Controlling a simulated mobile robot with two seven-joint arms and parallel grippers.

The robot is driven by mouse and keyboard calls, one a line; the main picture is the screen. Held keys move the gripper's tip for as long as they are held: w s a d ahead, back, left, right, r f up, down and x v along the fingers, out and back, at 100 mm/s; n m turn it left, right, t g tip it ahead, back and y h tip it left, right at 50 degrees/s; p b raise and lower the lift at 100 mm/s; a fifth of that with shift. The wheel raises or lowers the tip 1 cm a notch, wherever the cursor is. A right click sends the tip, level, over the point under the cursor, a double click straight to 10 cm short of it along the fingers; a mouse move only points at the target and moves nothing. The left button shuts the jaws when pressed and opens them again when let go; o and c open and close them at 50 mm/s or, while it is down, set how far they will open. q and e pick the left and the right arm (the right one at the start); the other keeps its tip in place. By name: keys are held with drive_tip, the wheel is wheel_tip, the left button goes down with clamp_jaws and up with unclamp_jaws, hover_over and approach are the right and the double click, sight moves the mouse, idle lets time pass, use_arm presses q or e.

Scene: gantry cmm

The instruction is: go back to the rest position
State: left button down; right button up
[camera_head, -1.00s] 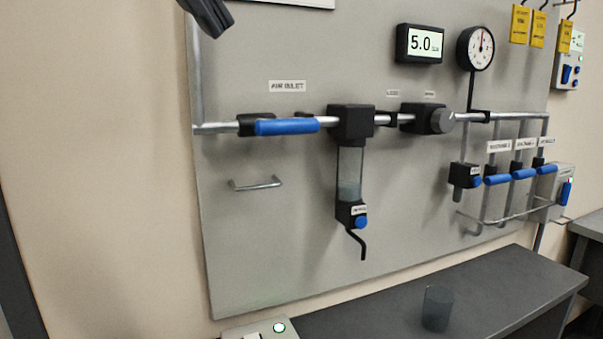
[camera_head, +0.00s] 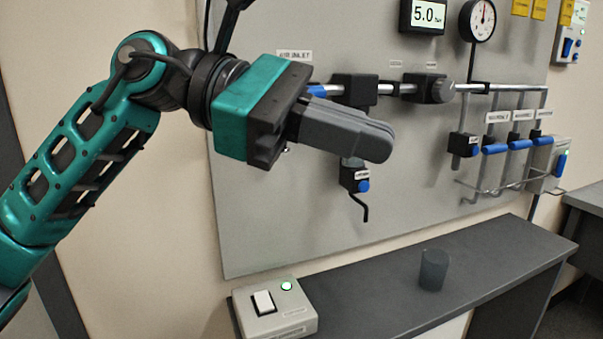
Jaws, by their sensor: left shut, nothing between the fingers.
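My left gripper (camera_head: 378,143) is shut and empty, its grey fingers together and pointing right. It hangs in front of the grey wall panel (camera_head: 262,235), with my teal arm coming in from the left. It hides most of the blue inlet handle (camera_head: 317,91) and the clear bowl under the black filter block (camera_head: 354,90). I cannot tell how far it is from the panel. My right gripper is not in view.
A dark bench (camera_head: 385,290) runs below the panel. It bears a dark translucent cup (camera_head: 433,270). A switch box (camera_head: 272,312) with a lit green lamp is at the front left. Several blue valve handles (camera_head: 495,149) and a gauge (camera_head: 477,20) are on the panel's right.

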use_arm(q)
drive_tip(key=w+a+f+m+t+y, duration=0.1)
drive_tip(key=w+a+f+m+t, duration=0.3)
drive_tip(key=f+m+t, duration=0.5)
drive_tip(key=w+a+f+m+t, duration=0.4)
drive_tip(key=f+m+t, duration=0.25)
drive_tip(key=m, duration=0.35)
drive_tip(key=w+a+f+m+t+y, duration=0.1)
drive_tip(key=w+a+f+m+t, duration=0.4)
drive_tip(key=f+m+t, duration=0.4)
drive_tip(key=s+a+f+n+g+y, duration=0.25)
drive_tip(key=f+n+y, duration=0.2)
drive_tip(key=f, duration=0.35)
drive_tip(key=s+a+f+n+g+y, duration=0.25)
drive_tip(key=f+n, duration=0.25)
drive_tip(key=f, duration=0.4)
drive_tip(key=s+a+f+n+g+y, duration=0.3)
drive_tip(key=s+a+f+n+g, duration=0.1)
drive_tip(key=s+f, duration=0.9)
drive_tip(key=shift+s+f+n+g+y, duration=0.3)
drive_tip(key=shift+f+n+g, duration=0.15)
drive_tip(key=shift+n+g, duration=0.2)
